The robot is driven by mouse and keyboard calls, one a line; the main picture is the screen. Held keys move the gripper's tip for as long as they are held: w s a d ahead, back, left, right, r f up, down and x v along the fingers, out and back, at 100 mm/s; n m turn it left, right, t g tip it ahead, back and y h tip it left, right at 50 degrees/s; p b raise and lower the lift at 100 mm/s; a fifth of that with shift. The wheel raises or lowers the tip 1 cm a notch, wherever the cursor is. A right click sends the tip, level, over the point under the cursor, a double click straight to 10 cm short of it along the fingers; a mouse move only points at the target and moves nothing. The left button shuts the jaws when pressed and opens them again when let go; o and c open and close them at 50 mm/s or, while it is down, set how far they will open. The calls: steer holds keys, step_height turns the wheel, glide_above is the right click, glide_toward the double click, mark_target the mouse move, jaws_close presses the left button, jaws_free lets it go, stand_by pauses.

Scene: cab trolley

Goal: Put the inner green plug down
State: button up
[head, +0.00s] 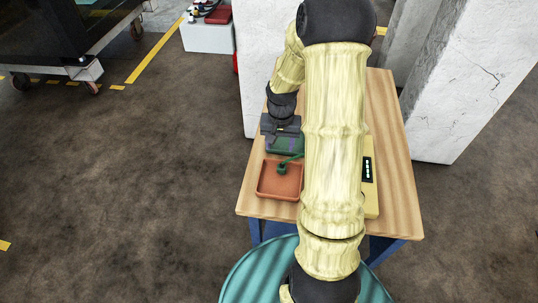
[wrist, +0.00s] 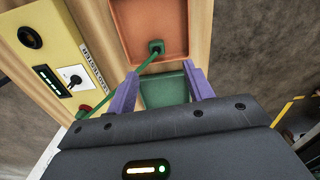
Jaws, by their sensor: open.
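The green plug (wrist: 155,46) lies at the edge of the orange tray (wrist: 150,15) nearest my gripper, on the side facing the green tray. Its green cable (wrist: 128,75) runs to the yellow panel box (wrist: 57,60). In the head view the plug (head: 282,169) also shows at the far edge of the orange tray (head: 265,192). My gripper (wrist: 161,74) is open and empty, its two purple fingers apart over the green tray (wrist: 165,90). The plug is beyond the fingertips and not between them.
All stand on a wooden table top (head: 398,160). White pillars (head: 466,75) rise behind the table. A teal round surface (head: 250,272) is in front.

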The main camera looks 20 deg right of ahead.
steer(key=s+a+r+n+t, duration=0.2)
steer(key=s+a+r+n, duration=0.4)
steer(key=s+a+r, duration=0.3)
steer(key=s+a, duration=0.3)
steer(key=shift+r, duration=0.4)
steer(key=shift+a, duration=0.1)
steer(key=shift+s, duration=0.1)
